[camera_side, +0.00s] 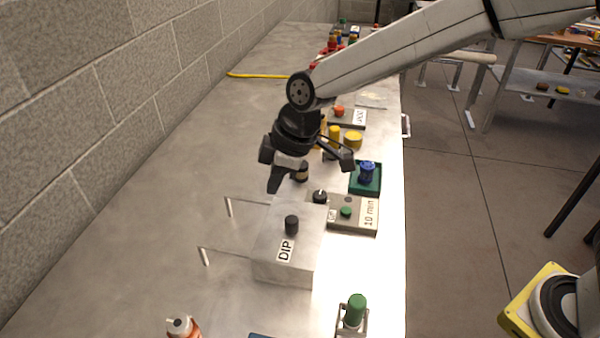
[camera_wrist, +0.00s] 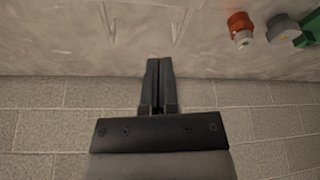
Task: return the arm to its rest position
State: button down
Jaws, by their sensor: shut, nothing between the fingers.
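My gripper (camera_side: 274,186) is dark grey and hangs over the metal bench (camera_side: 150,265), behind the box marked DIP, in the side view. In the wrist view my gripper (camera_wrist: 159,63) has its two fingers together, with nothing between them. My arm comes in from the upper right of the side view, bent downward at the wrist. How high the fingertips are above the bench is hard to tell.
The DIP box (camera_side: 270,262) with a black knob stands near the gripper. A 10 min timer box (camera_side: 365,228), a blue knob on a green block (camera_side: 366,178) and yellow parts (camera_side: 353,139) lie to the right. A block wall (camera_side: 100,100) runs along the left.

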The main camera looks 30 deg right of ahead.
jog(key=shift+r, duration=0.2)
jog(key=shift+d, duration=0.1)
jog(key=s+d+f+m+h, duration=0.1)
jog(key=s+d+m, duration=0.3)
jog(key=d, duration=0.4)
jog(key=s+d+f+m+h, duration=0.1)
jog(key=s+d+f+m, duration=0.2)
jog(key=s+d, duration=0.3)
jog(key=s+d+f+m+h, duration=0.1)
jog(key=s+d+m, duration=0.4)
jog(key=d, duration=0.6)
jog(key=shift+d+f+t, duration=0.3)
jog(key=shift+f, duration=0.4)
